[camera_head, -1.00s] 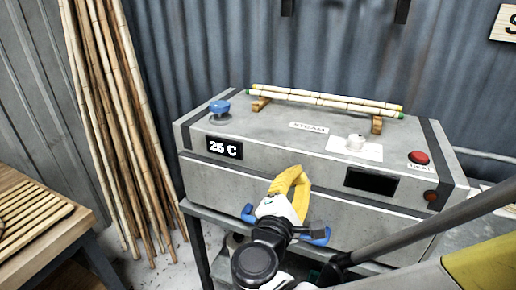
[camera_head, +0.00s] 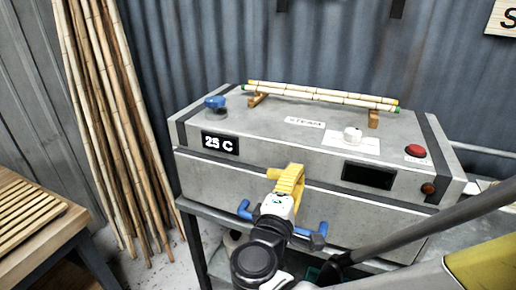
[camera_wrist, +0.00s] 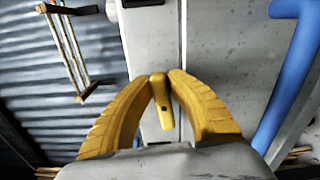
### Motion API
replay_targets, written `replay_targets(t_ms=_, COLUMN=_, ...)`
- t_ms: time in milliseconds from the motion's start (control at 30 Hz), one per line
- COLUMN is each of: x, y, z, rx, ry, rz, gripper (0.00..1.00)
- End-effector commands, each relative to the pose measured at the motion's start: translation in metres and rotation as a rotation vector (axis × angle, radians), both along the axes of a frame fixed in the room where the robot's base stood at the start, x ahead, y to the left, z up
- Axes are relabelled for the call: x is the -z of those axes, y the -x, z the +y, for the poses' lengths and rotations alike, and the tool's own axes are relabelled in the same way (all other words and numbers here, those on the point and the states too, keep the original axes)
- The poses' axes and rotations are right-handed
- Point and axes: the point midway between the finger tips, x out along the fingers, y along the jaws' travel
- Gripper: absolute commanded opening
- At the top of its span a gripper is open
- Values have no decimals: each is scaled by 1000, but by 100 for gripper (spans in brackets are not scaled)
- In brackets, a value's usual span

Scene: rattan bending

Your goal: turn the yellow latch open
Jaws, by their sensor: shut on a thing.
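The yellow latch (camera_wrist: 162,100) stands between my two yellow fingertips in the wrist view. In the head view its end (camera_head: 273,174) sticks out to the left of the fingers, on the front of the grey steam box (camera_head: 250,180), near the lid seam. My gripper (camera_head: 290,172) is shut on the latch; in the wrist view the fingertips (camera_wrist: 160,75) press on it from both sides. The fingers hide part of the latch in the head view.
A blue handle (camera_wrist: 290,80) runs beside my gripper in the wrist view; its ends (camera_head: 243,209) show either side of my wrist in the head view.

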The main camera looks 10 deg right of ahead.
Motion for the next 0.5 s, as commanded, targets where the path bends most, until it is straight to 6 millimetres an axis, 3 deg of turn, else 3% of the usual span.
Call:
replay_targets(t_ms=267, x=0, y=0, z=0, rx=0, ry=1, rz=0, gripper=0)
replay_targets(t_ms=300, x=0, y=0, z=0, rx=0, ry=1, rz=0, gripper=30)
replay_targets(t_ms=333, x=0, y=0, z=0, rx=0, ry=1, rz=0, gripper=40)
replay_targets(t_ms=500, x=0, y=0, z=0, rx=0, ry=1, rz=1, gripper=41)
